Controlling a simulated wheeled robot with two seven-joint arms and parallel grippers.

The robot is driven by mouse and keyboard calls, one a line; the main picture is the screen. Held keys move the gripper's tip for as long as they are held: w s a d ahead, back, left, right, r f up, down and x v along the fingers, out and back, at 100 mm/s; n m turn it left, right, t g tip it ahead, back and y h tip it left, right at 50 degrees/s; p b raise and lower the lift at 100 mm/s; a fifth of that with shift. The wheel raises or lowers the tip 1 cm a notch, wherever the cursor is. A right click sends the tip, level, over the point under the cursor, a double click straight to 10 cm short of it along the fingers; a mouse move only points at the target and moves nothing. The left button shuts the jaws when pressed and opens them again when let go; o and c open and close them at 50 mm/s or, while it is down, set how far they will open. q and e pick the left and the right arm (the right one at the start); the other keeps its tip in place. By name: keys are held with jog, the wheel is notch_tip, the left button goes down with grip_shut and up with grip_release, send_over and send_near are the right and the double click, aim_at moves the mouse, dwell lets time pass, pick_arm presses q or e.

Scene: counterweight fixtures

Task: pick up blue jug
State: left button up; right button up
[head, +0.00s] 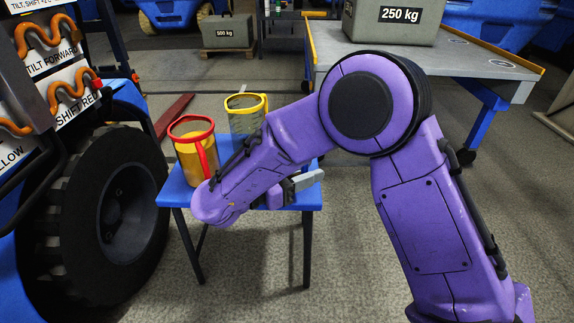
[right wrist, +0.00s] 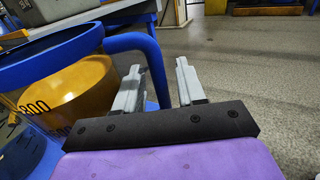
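The blue jug (right wrist: 75,90) shows in the right wrist view, at the left, with a blue rim, orange contents and dark numerals. Its blue handle (right wrist: 152,60) curves out to the right and down. My right gripper (right wrist: 159,67) is open, and the handle appears between its two grey fingers; I cannot tell whether they touch it. In the head view, my right gripper (head: 304,181) is over the blue table (head: 180,192), and my purple arm hides the blue jug. My left gripper is not in view.
A red-rimmed jug (head: 190,155) with orange contents stands on the table's left, and a yellow-rimmed jug (head: 244,118) behind it. A large black wheel (head: 115,210) is close on the left. A grey platform (head: 430,62) bears a 250 kg weight (head: 395,20) at the back right.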

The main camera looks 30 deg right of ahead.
grip_shut()
jog(key=shift+r, duration=0.1)
dwell(1.2)
